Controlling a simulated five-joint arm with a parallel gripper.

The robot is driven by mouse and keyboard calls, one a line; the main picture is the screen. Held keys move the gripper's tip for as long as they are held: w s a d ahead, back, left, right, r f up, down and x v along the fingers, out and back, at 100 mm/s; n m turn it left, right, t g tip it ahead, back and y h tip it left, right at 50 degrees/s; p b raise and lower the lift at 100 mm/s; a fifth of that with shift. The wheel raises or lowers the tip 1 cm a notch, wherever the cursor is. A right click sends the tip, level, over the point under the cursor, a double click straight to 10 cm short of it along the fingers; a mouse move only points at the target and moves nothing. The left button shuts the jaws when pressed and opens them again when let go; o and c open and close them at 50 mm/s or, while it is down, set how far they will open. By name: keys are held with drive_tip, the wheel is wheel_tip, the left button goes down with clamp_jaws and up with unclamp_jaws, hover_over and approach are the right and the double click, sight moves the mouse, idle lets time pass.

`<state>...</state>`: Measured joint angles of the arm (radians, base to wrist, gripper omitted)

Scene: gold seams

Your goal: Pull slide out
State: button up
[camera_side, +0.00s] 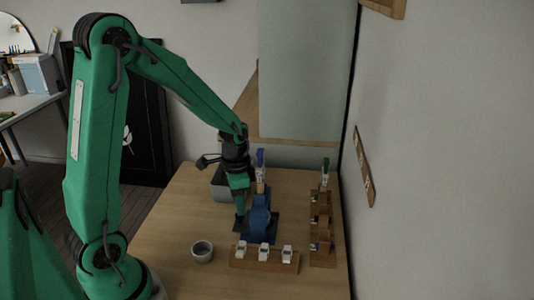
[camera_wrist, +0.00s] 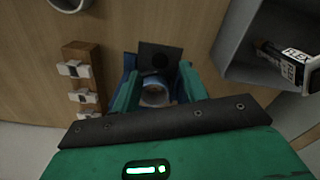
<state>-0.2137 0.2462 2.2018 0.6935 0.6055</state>
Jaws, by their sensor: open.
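A blue apparatus (camera_side: 261,213) stands on the table on a dark base, with a blue-topped white piece (camera_side: 260,162) upright above or behind it. My gripper (camera_side: 240,212) points down just left of it, close to it; contact cannot be told. In the wrist view, the green fingers of my gripper (camera_wrist: 160,92) are apart. Between or beyond them show a pale round part (camera_wrist: 155,93) and a dark square plate (camera_wrist: 159,58), with blue parts of the apparatus (camera_wrist: 128,62) around. No slide can be made out for sure; my gripper hides part of the apparatus.
A wooden block (camera_side: 262,264) with white clip-like pieces stands at the front. A wooden rack (camera_side: 322,228) with small items is at the right. A grey cup (camera_side: 202,252) stands front left. A grey bin (camera_side: 221,185), with a labelled item inside (camera_wrist: 295,62), is behind my gripper.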

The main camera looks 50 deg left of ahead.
drive_tip(key=shift+f, duration=1.7)
clamp_jaws()
